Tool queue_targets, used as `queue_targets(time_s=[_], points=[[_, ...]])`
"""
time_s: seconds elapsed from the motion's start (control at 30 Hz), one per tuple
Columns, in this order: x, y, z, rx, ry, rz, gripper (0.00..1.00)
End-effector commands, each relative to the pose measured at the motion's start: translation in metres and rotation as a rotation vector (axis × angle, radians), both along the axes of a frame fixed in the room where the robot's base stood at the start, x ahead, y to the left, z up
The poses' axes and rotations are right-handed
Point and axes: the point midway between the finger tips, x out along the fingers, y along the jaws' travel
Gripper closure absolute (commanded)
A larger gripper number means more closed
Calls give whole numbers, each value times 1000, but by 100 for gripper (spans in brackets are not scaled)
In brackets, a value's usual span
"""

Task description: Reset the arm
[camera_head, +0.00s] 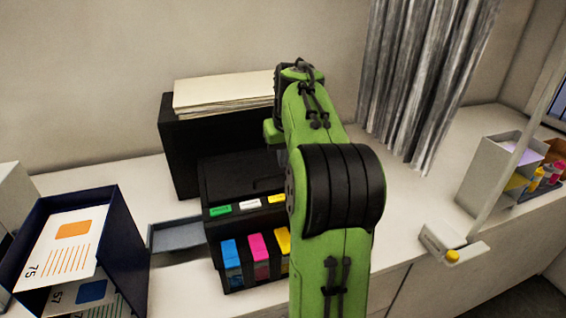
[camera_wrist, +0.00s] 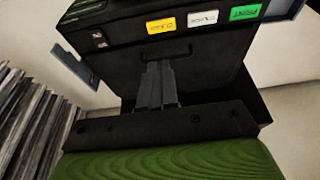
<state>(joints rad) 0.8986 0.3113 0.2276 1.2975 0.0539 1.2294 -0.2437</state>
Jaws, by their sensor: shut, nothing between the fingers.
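My green arm (camera_head: 335,190) rises up the middle of the head view, bent at a black joint. My gripper (camera_wrist: 157,75) shows in the wrist view with its two grey fingers together and nothing between them. Its tips overlap the dark front of a black printer-like box (camera_wrist: 120,32); I cannot tell whether they touch it. In the head view the arm hides the fingers and the right part of this black box (camera_head: 235,187). The box carries green, white and yellow labels above blue, pink and yellow cartridges.
A black holder (camera_head: 180,150) with paper stands behind the box. A grey tray (camera_head: 178,236) sticks out left. A navy bin (camera_head: 128,235) with printed cards is at front left. A grey curtain (camera_head: 425,80) hangs behind. A white organiser (camera_head: 482,185) stands at right. The tabletop right of my arm is mostly clear.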

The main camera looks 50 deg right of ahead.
Motion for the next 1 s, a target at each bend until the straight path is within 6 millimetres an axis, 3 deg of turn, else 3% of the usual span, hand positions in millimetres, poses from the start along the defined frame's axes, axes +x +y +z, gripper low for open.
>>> queue_targets(time_s=[0.47,0.53,0.57,0.63,0.73,0.8,0.9,1.0], points=[[1,0,0,-2,-1,2,100],[1,11,1,-9,-2,17,100],[2,22,2,-15,-2,32,100],[-1,65,4,-40,-4,86,100],[-23,143,-3,-79,-21,187,100],[-50,191,-15,-95,-47,254,100],[-97,243,-43,-95,-94,347,100],[-139,275,-76,-74,-139,428,100]])
